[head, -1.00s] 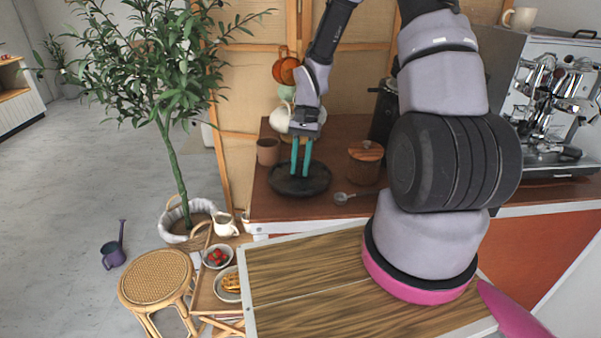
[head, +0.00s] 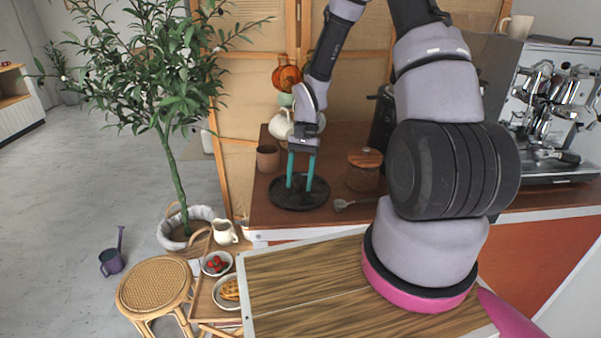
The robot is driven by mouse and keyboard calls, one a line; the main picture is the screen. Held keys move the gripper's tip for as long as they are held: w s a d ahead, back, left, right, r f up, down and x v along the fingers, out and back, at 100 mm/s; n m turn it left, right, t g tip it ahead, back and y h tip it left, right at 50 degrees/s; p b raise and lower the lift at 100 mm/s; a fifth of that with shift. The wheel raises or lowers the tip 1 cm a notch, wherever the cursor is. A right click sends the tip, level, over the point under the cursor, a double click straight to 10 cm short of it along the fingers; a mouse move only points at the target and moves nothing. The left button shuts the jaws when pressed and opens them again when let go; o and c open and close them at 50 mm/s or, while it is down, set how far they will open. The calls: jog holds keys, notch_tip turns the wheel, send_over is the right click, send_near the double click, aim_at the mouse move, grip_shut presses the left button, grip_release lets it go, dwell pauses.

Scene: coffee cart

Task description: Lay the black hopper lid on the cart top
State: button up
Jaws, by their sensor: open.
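A flat black round piece with a raised rim, which looks like the hopper lid (head: 299,204), lies flat on the brown cart top (head: 245,215) near its left end. My gripper (head: 300,188) points down over it, with its two teal fingers apart. The fingertips are within the lid's outline, and I see nothing held between them. Whether they touch the lid, I cannot tell. A dark machine (head: 382,122), perhaps the grinder, is mostly hidden behind my arm.
A brown cup (head: 268,158) stands just behind the lid. A wooden-lidded jar (head: 363,172) stands close on its right, with a small scoop (head: 350,204) in front. A chrome espresso machine (head: 560,110) is at the right. A cream pot (head: 281,125) is behind the gripper.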

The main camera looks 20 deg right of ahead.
jog(key=v, duration=1.2)
jog(key=s+d+r+n+t+h, duration=0.1)
jog(key=s+r+t, duration=0.2)
jog(key=r, duration=0.6)
jog(key=s+d+r+t, duration=0.1)
jog(key=s+r+t, duration=0.15)
jog(key=r, duration=0.65)
jog(key=s+r+n+t, duration=0.1)
jog(key=s+r+t, duration=0.4)
jog(key=s+r, duration=0.4)
jog(key=s, duration=0.3)
jog(key=shift+d+r+n, duration=0.3)
jog(key=shift+d, duration=0.1)
